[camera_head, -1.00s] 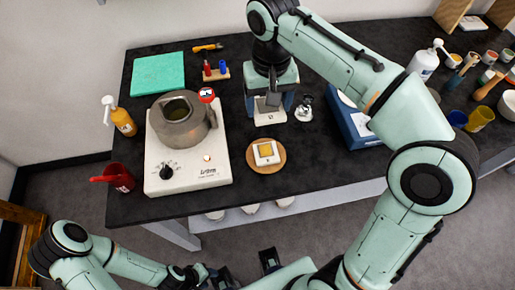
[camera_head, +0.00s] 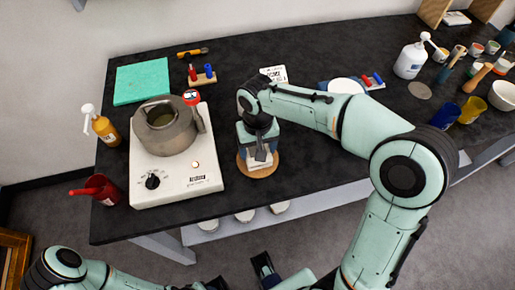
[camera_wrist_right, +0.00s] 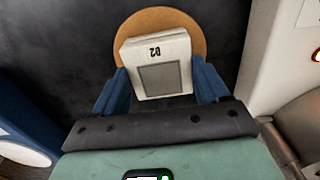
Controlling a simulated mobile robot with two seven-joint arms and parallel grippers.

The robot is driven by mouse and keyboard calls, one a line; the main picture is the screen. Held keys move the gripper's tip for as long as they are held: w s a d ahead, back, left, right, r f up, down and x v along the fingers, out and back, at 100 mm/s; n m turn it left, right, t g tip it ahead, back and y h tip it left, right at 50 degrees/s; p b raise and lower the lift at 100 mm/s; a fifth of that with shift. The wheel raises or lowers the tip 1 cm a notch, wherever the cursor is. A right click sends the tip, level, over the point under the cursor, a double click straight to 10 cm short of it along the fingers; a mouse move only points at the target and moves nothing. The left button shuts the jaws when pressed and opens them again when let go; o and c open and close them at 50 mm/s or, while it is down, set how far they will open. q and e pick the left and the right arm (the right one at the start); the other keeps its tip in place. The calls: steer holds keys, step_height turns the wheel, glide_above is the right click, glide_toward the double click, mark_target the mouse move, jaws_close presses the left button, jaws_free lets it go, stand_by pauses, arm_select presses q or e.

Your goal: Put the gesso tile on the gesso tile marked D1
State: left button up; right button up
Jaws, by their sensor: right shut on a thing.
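My right gripper (camera_head: 260,163) is over the round wooden board (camera_head: 245,171) near the table's front edge. In the right wrist view its blue fingers (camera_wrist_right: 163,88) are shut on a white gesso tile (camera_wrist_right: 149,51), whose mark reads like D2, with a grey square. The tile is over the wooden board (camera_wrist_right: 197,27). Another white tile edge seems to show just beneath it; the rest of that lower tile and its mark are hidden. I cannot tell whether the two touch. My left gripper (camera_head: 240,276) is open and empty at the bottom, below the table edge.
A hot plate (camera_head: 207,181) carrying a grey pot (camera_head: 168,137) stands just left of the board. A white printed card (camera_head: 273,74) lies behind my right arm. A blue-based scale (camera_wrist_right: 25,125) is close by in the wrist view. Bare table lies around the board's front.

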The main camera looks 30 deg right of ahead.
steer(key=shift+f, duration=0.2)
steer(key=shift+f, duration=0.1)
steer(key=o, duration=1.1)
steer(key=shift+r, duration=0.25)
step_height(320, 180, up, 12)
steer(key=shift+f+p, duration=0.1)
steer(key=shift+p, duration=1)
